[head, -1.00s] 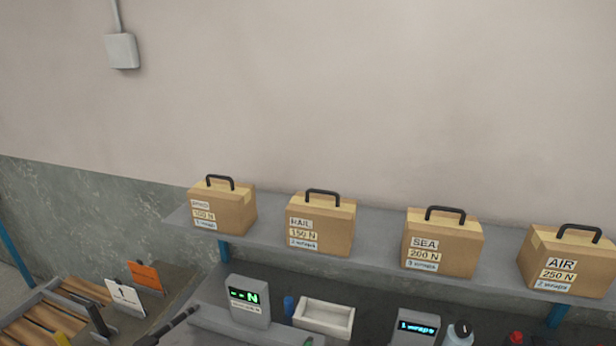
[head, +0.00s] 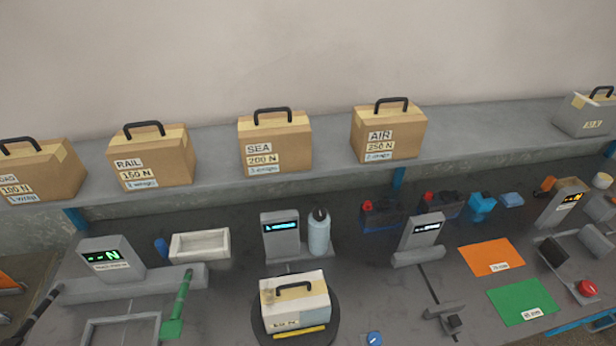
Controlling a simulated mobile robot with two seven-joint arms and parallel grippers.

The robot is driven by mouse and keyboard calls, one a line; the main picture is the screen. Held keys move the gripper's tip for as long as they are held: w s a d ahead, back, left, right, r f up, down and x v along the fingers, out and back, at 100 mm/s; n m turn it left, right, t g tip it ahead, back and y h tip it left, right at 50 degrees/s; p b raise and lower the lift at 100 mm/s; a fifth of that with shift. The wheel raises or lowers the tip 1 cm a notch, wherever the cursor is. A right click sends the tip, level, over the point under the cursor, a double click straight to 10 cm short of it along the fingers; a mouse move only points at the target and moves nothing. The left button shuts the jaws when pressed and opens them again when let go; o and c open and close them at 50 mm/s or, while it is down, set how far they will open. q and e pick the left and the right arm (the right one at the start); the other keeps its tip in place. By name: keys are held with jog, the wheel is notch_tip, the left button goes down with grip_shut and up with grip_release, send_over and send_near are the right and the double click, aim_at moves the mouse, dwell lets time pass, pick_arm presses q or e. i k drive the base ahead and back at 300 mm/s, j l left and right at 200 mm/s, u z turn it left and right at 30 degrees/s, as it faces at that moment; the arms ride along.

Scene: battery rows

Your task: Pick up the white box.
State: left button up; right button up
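A white box (head: 295,304) with a black handle on its top sits on a dark round plate (head: 258,322) at the lower middle of the head view. Its top is cream coloured, and a label on its front is too small to read. A yellow bar (head: 299,331) lies at the front of the plate. Neither of my grippers shows in the head view.
Cardboard boxes with black handles, including RAIL (head: 150,158), SEA (head: 274,143) and AIR (head: 388,133), line the shelf (head: 470,130). A pale grey box (head: 584,116) stands at its right end. A bottle (head: 319,234), a display (head: 280,236) and a white tray (head: 200,245) stand behind the white box.

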aim_at(300, 302)
jog(key=k+j+u, duration=0.4)
jog(key=k+j+z, duration=0.2)
jog(key=k, duration=0.2)
